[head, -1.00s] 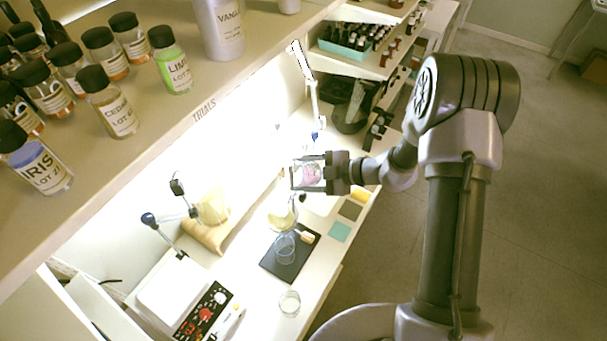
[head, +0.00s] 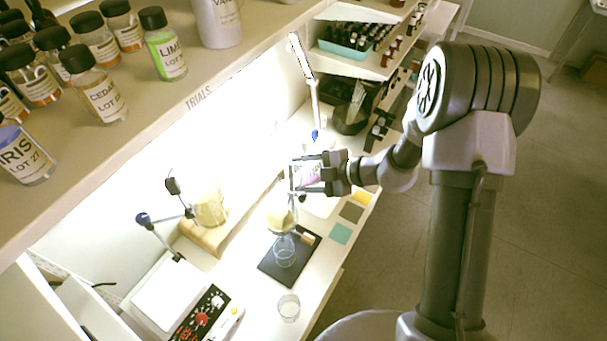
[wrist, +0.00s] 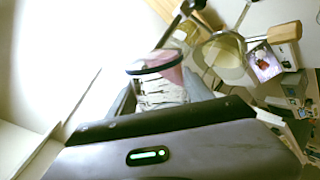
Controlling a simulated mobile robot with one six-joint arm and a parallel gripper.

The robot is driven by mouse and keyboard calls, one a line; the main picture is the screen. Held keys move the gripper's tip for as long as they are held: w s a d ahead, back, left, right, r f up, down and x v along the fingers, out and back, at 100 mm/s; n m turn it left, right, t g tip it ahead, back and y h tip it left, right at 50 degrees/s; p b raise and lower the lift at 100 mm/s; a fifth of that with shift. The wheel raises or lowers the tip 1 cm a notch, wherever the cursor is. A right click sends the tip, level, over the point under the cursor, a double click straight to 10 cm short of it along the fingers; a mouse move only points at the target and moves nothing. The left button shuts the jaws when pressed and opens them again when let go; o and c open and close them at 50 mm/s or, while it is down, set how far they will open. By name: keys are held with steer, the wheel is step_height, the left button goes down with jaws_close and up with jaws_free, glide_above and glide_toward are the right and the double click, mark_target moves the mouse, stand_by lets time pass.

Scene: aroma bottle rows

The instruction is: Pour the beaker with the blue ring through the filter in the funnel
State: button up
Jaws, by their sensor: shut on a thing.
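The beaker with the dark blue ring at its rim (wrist: 155,63) is held in my gripper (head: 309,174); it has pink contents and a pale label. In the head view the beaker (head: 311,176) is partly hidden between the fingers. In the wrist view it is tilted, with the pink contents toward the funnel side. The funnel with a cream filter (head: 281,218) stands below and left of my gripper in the head view; it also shows in the wrist view (wrist: 225,50), right of the rim and apart from it. A clear glass vessel (head: 285,252) stands under the funnel.
A dark mat (head: 272,268) lies under the glass vessel. A small empty-looking glass (head: 289,308) stands nearer the front. A lamp arm (head: 160,219) and a scale-like device (head: 205,312) are at left. The upper shelf (head: 150,117) with bottles overhangs the bench.

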steer(key=shift+f+n+t+h+b, duration=0.25)
steer(key=shift+n+t+h+b, duration=0.05)
steer(key=shift+b, duration=0.95)
steer(key=shift+a+f+n+h+b, duration=0.1)
steer(key=shift+f+n+h+b, duration=0.15)
steer(key=shift+b, duration=0.25)
steer(key=shift+t, duration=0.3)
steer(key=shift+s+a+r+n+h+b, duration=0.2)
steer(key=shift+s+n+h+b, duration=0.15)
steer(key=shift+b, duration=0.1)
steer(key=shift+s+a+r+t+h+b, duration=0.25)
steer(key=shift+s+a+t+h+b, duration=0.05)
steer(key=shift+a+t+b, duration=0.1)
stand_by(0.8)
steer(key=shift+s+a+f+n+t+h+b, duration=0.1)
steer(key=shift+f+n+t+h+b, duration=0.6)
steer(key=shift+b, duration=1.05)
stand_by(2.5)
